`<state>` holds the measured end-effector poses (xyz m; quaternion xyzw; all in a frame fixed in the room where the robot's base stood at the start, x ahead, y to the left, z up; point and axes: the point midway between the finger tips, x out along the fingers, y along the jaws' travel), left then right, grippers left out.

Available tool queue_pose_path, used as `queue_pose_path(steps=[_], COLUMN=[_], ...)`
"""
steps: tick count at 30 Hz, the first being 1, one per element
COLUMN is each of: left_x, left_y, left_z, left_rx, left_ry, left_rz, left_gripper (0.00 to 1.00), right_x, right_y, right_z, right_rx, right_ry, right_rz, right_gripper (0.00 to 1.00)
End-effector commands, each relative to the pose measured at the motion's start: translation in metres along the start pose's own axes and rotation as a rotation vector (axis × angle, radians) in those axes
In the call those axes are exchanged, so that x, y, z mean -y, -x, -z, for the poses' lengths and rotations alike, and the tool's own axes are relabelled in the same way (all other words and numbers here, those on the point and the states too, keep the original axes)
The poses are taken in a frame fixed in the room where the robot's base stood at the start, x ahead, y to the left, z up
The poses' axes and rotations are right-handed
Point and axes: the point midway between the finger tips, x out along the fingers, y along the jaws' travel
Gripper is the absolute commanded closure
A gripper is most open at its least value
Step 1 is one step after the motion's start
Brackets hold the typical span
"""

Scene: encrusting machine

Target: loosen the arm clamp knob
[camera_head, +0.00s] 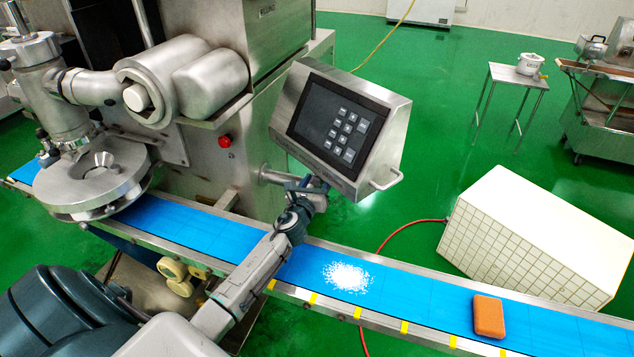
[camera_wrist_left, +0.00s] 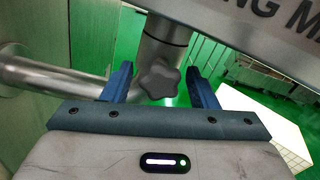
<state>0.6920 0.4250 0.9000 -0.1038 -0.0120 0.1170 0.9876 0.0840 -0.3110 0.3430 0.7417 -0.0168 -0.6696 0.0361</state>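The arm clamp knob (camera_wrist_left: 158,79) is a grey, lobed knob on a metal post (camera_wrist_left: 164,42) in the left wrist view. My left gripper (camera_wrist_left: 160,82) is open, with one blue finger on each side of the knob. Gaps show between the knob and both fingers. In the head view my left gripper (camera_head: 312,190) is just below the tilted control panel (camera_head: 335,128), at its support arm. There the knob is hidden or too small to make out. My right gripper is not in view.
A blue conveyor belt (camera_head: 410,292) runs under my left arm, with white powder (camera_head: 347,277) and an orange block (camera_head: 489,316) on it. The horizontal support tube (camera_wrist_left: 55,75) lies left of the knob. A red button (camera_head: 225,141) is on the machine body.

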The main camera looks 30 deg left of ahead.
Motion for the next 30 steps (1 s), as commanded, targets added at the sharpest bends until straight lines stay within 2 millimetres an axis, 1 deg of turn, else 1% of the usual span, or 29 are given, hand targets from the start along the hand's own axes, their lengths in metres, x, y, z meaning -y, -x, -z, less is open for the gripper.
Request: queue_pose_path(steps=[1,6,12,17,23,30], left_x=[0.000,0.000,0.000,0.000,0.001,0.001], left_y=[0.000,0.000,0.000,0.000,0.000,0.000], left_z=[0.000,0.000,0.000,0.000,0.001,0.001], left_rx=[0.000,0.000,0.000,0.000,0.000,0.000], left_ry=[0.000,0.000,0.008,0.050,0.169,0.385], left_rz=[0.000,0.000,0.000,0.000,0.000,0.000], left_gripper=[0.57,0.90,0.90,0.90,0.90,0.90], right_x=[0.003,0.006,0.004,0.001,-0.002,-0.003], right_y=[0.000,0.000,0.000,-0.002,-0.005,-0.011], right_z=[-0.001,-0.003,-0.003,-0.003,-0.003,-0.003], right_rx=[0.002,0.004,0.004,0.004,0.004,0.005], right_ry=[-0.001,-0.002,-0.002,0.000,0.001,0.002], right_rz=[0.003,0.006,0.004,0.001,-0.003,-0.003], right_gripper=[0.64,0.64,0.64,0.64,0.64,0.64])
